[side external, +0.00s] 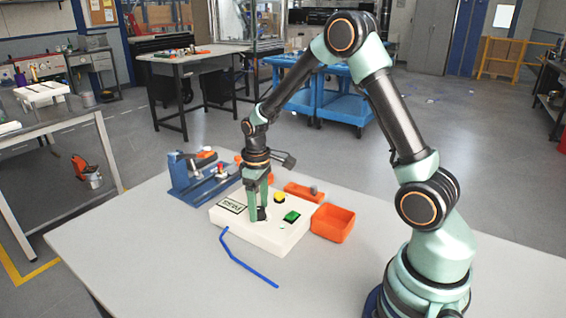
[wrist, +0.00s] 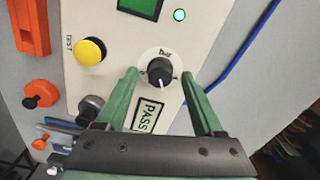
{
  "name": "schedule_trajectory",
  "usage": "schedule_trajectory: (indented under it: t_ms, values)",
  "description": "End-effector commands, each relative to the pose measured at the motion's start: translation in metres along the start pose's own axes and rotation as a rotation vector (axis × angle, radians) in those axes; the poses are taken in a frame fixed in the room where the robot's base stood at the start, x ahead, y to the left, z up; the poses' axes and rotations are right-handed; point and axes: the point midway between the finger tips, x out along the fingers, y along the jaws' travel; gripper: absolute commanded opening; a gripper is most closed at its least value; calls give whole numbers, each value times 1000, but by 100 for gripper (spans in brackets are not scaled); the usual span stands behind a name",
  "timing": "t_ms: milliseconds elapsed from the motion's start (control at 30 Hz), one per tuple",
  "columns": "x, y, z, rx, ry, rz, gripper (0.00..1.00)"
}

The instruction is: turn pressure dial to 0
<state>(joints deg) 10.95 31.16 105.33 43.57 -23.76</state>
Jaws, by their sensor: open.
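The pressure dial is a black knob (wrist: 160,71) with a white pointer line on a round white plate marked "bar". In the wrist view its pointer line is toward the bottom of the picture; the scale numbers are too small to read. The dial sits on a white panel box (side external: 285,239) on the table. My gripper (wrist: 160,76) is open, with one green finger on each side of the knob and a visible gap to it. In the side external view my gripper (side external: 259,214) points down at the box, and its fingers partly hide the dial.
The box also bears a yellow button (wrist: 90,51), a green screen (wrist: 141,6), a lit green lamp (wrist: 179,14) and a "PASS" label (wrist: 149,114). An orange bin (side external: 332,223) and a blue fixture (side external: 196,178) stand close by. A blue rod (side external: 247,264) lies in front.

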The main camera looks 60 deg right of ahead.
Motion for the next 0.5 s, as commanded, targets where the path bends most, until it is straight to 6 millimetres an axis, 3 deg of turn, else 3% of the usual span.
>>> schedule_trajectory:
  t_ms: [333,367,500]
  values:
    - [4,0,0,0,1,0,69]
    - [4,0,0,0,1,0,61]
    - [4,0,0,0,1,0,8]
